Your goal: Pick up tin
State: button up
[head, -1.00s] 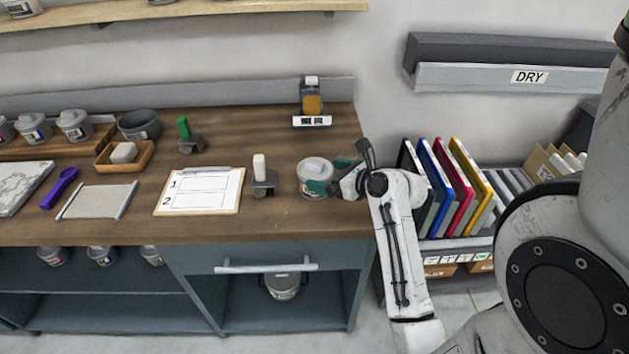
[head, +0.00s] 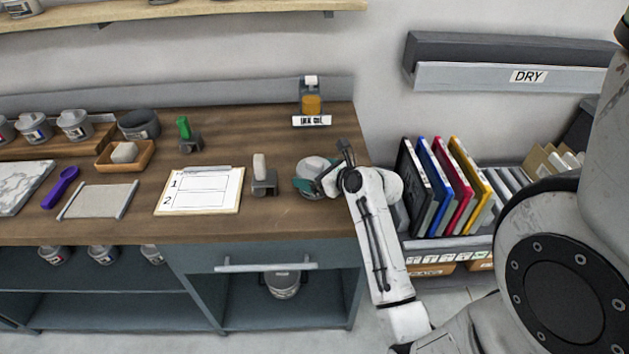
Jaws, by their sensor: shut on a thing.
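A white-handled stamp (head: 262,180) stands just left of the tin, with a clipboard (head: 199,190) beyond it. An amber bottle (head: 311,100) stands at the back. Coloured frames (head: 450,188) stand in a rack right of the bench. Worktop (head: 285,218) in front is clear.

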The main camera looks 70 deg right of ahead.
jog(key=c, duration=0.5)
jog(key=shift+r, duration=0.1)
jog(key=shift+r, duration=0.1)
